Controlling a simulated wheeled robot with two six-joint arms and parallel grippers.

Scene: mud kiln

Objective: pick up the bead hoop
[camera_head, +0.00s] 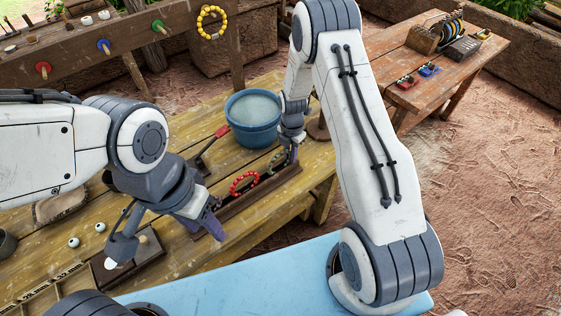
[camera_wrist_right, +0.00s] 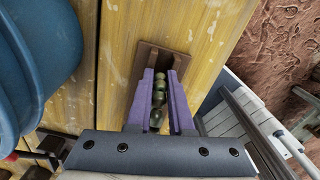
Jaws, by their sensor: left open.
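A hoop of dark green beads (camera_wrist_right: 159,88) stands at the end of a long brown wooden rack (camera_head: 230,205) on the table. My right gripper (camera_head: 291,158) reaches down over it; in the right wrist view its two purple fingers (camera_wrist_right: 162,95) are close together with the green beads between them. The fingers partly hide the hoop. A red bead hoop (camera_head: 244,184) rests on the same rack to the left, apart from the right gripper. A yellow bead hoop (camera_head: 212,22) hangs on the beam behind. My left gripper (camera_head: 165,250) is open and empty over the table's front.
A blue bucket of water (camera_head: 253,118) stands on the table close to the right gripper; it also shows in the right wrist view (camera_wrist_right: 40,70). A red-handled tool (camera_head: 212,140) lies beside it. A second wooden table (camera_head: 440,75) stands at the back right.

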